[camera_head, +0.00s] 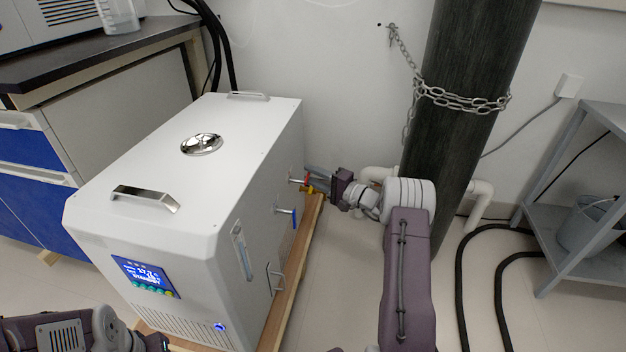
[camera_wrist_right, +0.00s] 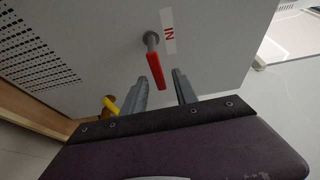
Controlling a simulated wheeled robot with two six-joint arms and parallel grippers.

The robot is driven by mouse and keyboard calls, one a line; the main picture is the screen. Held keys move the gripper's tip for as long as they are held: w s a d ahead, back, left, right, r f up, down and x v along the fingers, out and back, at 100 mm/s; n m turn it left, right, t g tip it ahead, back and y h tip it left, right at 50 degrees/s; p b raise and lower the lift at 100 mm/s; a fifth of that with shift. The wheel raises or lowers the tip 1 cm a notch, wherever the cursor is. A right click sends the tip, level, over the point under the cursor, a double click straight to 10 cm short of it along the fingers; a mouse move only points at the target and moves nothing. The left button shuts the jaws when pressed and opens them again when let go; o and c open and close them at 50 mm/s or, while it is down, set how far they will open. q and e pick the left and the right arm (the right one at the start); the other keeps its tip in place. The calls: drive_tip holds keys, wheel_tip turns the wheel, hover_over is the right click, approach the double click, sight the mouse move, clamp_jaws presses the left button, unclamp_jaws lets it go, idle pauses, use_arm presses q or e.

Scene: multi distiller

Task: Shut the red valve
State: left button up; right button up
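The red valve (camera_wrist_right: 155,70) has a flat red lever on a grey stem, on the side panel of the white machine next to an "IN" label. In the head view the red lever (camera_head: 304,181) is small and partly covered by my gripper. My right gripper (camera_wrist_right: 160,84) is open, with the lever between its two fingertips in the wrist view. I cannot tell whether a finger touches it. In the head view my right gripper (camera_head: 312,175) reaches the machine's side from the right. My left arm shows at the bottom left; its fingers are not visible.
The white machine (camera_head: 190,200) stands on a wooden base (camera_head: 290,290). A blue-handled valve (camera_head: 294,217) sits nearer on the same side, and a yellow handle (camera_wrist_right: 110,104) shows in the wrist view. A dark chained cylinder (camera_head: 470,70) and pipes stand behind my right arm.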

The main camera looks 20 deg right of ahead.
clamp_jaws()
drive_tip(key=shift+s+a+f+m+g+y+p, duration=0.5)
drive_tip(key=shift+m+g+p, duration=0.75)
drive_tip(key=shift+m+p, duration=0.85)
drive_tip(key=shift+s+a+f+m+g+y+p, duration=0.15)
drive_tip(key=shift+s+f+m+g+p, duration=0.4)
drive_tip(key=shift+m+g+p, duration=1.1)
drive_tip(key=shift+s+a+f+m+g+y+p, duration=0.35)
drive_tip(key=shift+f+m+g+p, duration=0.45)
drive_tip(key=shift+m+p, duration=1.65)
drive_tip(key=shift+a+m+b, duration=0.1)
drive_tip(key=shift+m+b, duration=0.4)
drive_tip(key=shift+m, duration=0.1)
